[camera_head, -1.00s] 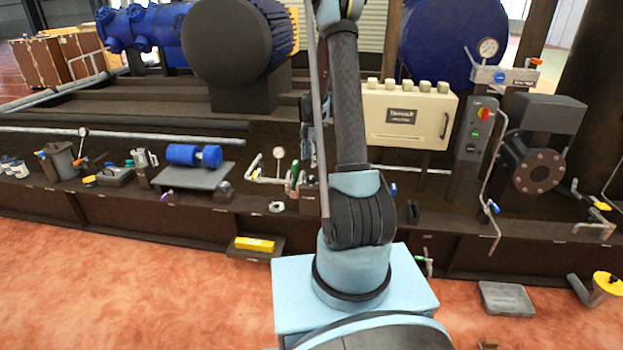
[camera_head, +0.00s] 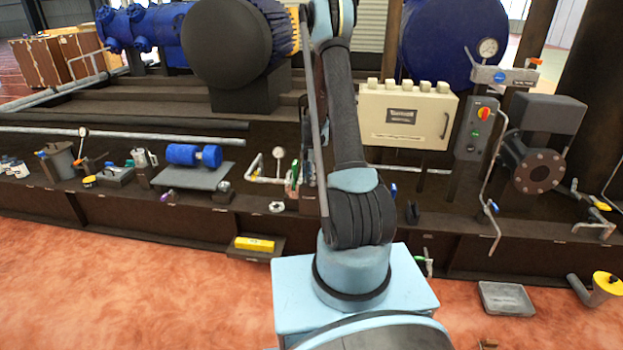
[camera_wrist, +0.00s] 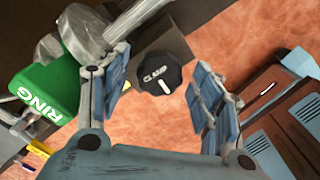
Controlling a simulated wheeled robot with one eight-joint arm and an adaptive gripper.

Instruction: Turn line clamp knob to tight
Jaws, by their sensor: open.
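The line clamp knob (camera_wrist: 157,78) is a black round knob with white lettering that reads CLAMP and a white pointer line. In the wrist view it sits on a dark block (camera_wrist: 172,45), and its pointer line points to the lower right. My gripper (camera_wrist: 163,68) is open, with one finger to the left of the knob and one to the right. Gaps show between the knob and both fingers. In the head view my arm covers most of this spot, and I cannot make out the knob there.
A green block marked RING (camera_wrist: 48,90) and a grey metal cylinder (camera_wrist: 83,32) lie close to the left finger. A yellow block (camera_head: 254,244) sits on a low ledge. A cream box (camera_head: 405,116) stands behind my arm. Open reddish floor (camera_head: 130,280) lies in front.

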